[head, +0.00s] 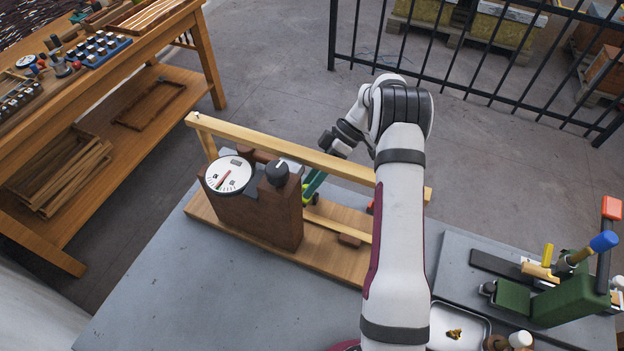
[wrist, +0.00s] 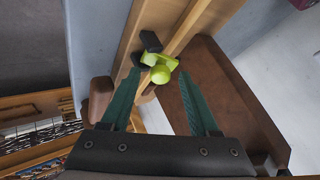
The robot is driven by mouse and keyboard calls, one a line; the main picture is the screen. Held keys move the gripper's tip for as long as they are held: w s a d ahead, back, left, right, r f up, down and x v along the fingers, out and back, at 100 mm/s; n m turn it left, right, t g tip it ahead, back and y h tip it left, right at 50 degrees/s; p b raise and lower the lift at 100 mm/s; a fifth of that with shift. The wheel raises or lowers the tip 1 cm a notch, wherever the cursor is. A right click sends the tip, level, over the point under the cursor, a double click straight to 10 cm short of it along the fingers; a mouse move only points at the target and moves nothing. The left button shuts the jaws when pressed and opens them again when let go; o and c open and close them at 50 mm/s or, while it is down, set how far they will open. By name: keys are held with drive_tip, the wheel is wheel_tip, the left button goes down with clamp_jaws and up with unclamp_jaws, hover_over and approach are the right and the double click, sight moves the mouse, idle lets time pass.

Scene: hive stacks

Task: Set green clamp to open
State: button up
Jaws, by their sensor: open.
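The green clamp (wrist: 160,66) is yellow-green with a rounded body and sits on the wooden rail in the wrist view. A dark block (wrist: 150,41) adjoins it. My gripper (wrist: 160,75) has two dark green fingers, spread apart on either side of the clamp. They are open and nothing is gripped; I cannot tell whether either touches it. In the head view my gripper (head: 311,188) points down behind the brown housing, beneath the upper beam. The clamp is largely hidden there. I cannot tell whether the clamp is open or closed.
The brown housing (head: 262,215) with a white dial (head: 228,174) and black knob (head: 277,172) stands close beside my gripper. A long wooden beam (head: 280,146) runs above. A green tool fixture (head: 570,298) is at right. The grey tabletop (head: 200,300) is clear at front left.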

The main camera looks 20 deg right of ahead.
drive_tip(key=v, duration=1.2)
drive_tip(key=shift+s, duration=0.1)
drive_tip(key=a+r+m+h, duration=0.2)
drive_tip(key=r+m, duration=0.1)
drive_tip(key=m, duration=1.1)
drive_tip(key=a+r+m+h, duration=0.2)
drive_tip(key=m+h, duration=0.1)
drive_tip(key=m, duration=1)
drive_tip(key=x, duration=1.4)
drive_tip(key=shift+w+a+f, duration=0.15)
drive_tip(key=shift+w+a, duration=0.15)
clamp_jaws()
